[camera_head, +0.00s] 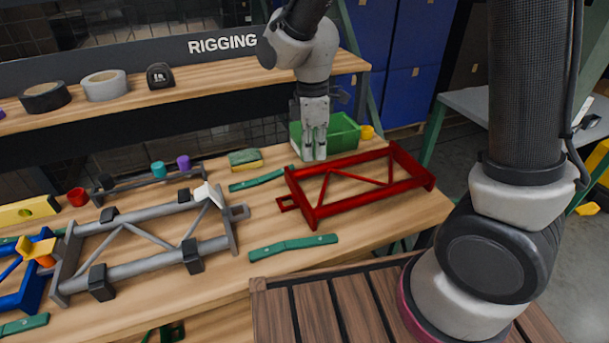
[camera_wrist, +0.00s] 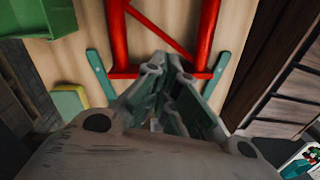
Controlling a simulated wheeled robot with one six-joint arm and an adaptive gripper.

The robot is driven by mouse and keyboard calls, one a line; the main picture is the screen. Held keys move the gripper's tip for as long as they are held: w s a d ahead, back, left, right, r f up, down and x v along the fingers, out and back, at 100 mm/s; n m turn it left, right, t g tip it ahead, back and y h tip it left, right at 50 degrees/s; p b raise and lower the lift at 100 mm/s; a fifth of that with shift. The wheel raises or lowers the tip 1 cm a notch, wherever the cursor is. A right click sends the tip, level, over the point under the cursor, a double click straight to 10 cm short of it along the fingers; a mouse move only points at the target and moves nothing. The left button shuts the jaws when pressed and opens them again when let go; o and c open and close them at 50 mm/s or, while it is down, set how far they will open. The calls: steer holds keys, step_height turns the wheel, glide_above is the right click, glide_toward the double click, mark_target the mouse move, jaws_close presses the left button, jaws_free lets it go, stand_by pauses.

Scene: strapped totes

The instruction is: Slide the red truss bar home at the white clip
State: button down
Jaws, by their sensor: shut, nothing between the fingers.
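The red truss bar (camera_head: 362,187) lies on the wooden bench on the right, apart from the grey truss (camera_head: 150,240). Its left end, with a small red tab, faces the grey truss across a gap. The white clip (camera_head: 208,194) sits at the right end of the grey truss, by a grey end tab. My gripper (camera_head: 315,155) points down beside the red truss's far side, above the bench near the green bin. It is shut with nothing in it. In the wrist view part of the red truss bar (camera_wrist: 205,40) shows beyond my fingers (camera_wrist: 172,62).
Green strips (camera_head: 293,247) lie on the bench either side of the gap. A green bin (camera_head: 340,132) and a green-yellow sponge (camera_head: 246,160) stand behind. A blue truss with an orange clip (camera_head: 38,252) is at far left. A raised shelf (camera_head: 190,82) holds tape rolls.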

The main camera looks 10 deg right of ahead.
steer(key=f+n, duration=0.1)
steer(key=f, duration=0.2)
steer(key=f+n, duration=0.1)
steer(key=f, duration=0.2)
steer(key=w+a+f+n, duration=0.1)
steer(key=f, duration=0.2)
steer(key=shift+w+f+t, duration=0.1)
steer(key=shift+f+t, duration=0.2)
steer(key=a, duration=0.3)
steer(key=s+a, duration=0.1)
steer(key=a, duration=0.3)
steer(key=s+a, duration=0.1)
steer(key=a, duration=0.2)
steer(key=shift+a, duration=0.15)
